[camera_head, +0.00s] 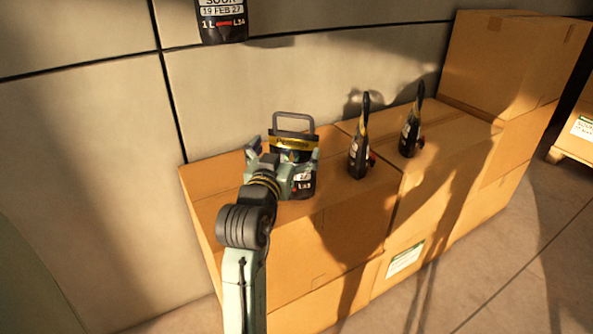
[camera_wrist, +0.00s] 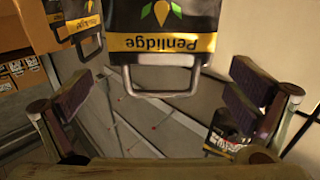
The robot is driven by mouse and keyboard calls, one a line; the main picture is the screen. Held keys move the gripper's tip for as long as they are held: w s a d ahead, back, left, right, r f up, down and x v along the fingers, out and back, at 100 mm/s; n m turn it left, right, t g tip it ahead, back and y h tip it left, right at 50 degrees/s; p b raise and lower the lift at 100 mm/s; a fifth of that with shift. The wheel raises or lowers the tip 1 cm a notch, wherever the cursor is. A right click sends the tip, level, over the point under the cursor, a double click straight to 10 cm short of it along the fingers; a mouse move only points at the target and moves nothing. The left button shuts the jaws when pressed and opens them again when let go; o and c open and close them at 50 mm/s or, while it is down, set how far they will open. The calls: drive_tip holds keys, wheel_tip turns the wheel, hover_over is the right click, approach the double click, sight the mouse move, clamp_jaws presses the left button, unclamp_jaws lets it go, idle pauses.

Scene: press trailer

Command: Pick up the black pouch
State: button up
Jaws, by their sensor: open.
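A black pouch (camera_head: 293,142) with a yellow "Penlidge" band and a grey loop handle stands upright on the left cardboard box. My gripper (camera_head: 284,163) is in front of it in the head view, covering part of its body. In the wrist view the same pouch (camera_wrist: 163,20) appears upside down at the top centre, its handle hanging between my open fingers (camera_wrist: 163,85). The fingers stand apart on either side of the handle, with nothing gripped. I cannot tell whether they touch the pouch.
Two similar pouches, one nearer (camera_head: 359,145) and one farther (camera_head: 411,130), stand on boxes to the right. Another dark pouch (camera_head: 221,20) shows at the top edge before the pale panelled wall (camera_head: 300,78). A taller box stack (camera_head: 505,60) rises at the back right.

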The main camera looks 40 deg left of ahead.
sight(293, 134)
drive_tip(key=shift+p+x, duration=1.1)
drive_tip(key=shift+x, duration=1.9)
drive_tip(key=shift+r, duration=0.1)
drive_tip(key=shift+c, duration=0.5)
drive_tip(key=c, duration=1.5)
drive_tip(key=shift+r, duration=0.15)
drive_tip(key=shift+c, duration=0.2)
drive_tip(key=shift+r, duration=0.15)
